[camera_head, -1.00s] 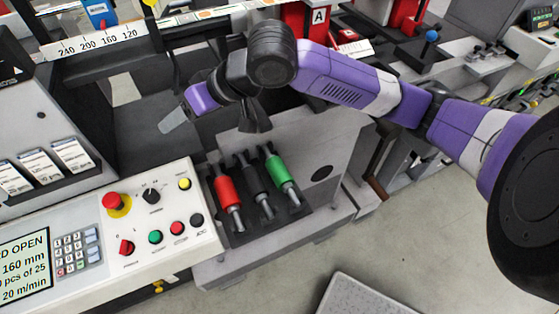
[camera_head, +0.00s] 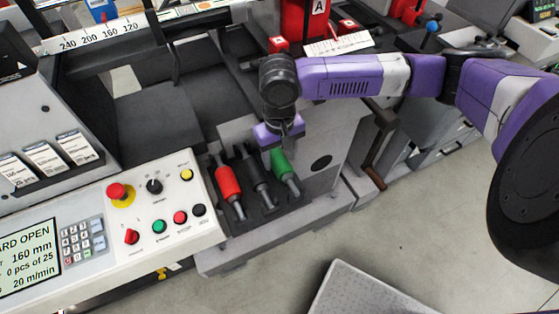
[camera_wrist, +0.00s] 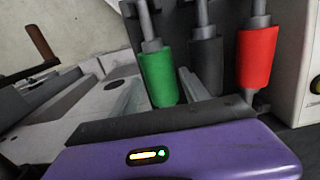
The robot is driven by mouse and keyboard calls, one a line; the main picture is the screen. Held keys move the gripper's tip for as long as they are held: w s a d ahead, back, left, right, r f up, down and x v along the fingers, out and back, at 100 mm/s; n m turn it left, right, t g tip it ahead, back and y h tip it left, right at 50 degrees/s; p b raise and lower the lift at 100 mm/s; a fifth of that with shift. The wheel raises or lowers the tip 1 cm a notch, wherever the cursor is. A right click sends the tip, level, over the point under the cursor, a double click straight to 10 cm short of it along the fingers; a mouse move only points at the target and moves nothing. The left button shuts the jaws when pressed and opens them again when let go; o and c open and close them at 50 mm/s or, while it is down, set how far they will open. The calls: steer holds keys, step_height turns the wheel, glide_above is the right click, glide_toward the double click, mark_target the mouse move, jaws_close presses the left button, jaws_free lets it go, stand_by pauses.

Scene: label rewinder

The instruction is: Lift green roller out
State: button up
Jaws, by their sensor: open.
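The green roller (camera_head: 282,164) lies in a dark rack at the right end of a row, its far end hidden by my gripper in the head view. Beside it are a black roller (camera_head: 259,175) and a red roller (camera_head: 229,182). My gripper (camera_wrist: 158,82) is open and empty over the far end of the row. In the wrist view the green roller (camera_wrist: 160,72) shows between and beyond the two fingers; I cannot tell whether they touch it. The black roller (camera_wrist: 207,62) is just right of the right finger, and the red roller (camera_wrist: 257,58) is farther right.
The rack (camera_head: 268,212) sits on a grey machine body. A control panel (camera_head: 150,228) with buttons and a red emergency stop (camera_head: 117,191) is left of the rack. A brown-handled lever (camera_head: 375,177) stands to the right. Grey floor is open in front, with a grey platform (camera_head: 360,293).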

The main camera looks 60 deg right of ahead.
steer(key=shift+f, duration=0.95)
jaws_close()
steer(key=shift+r, duration=0.1)
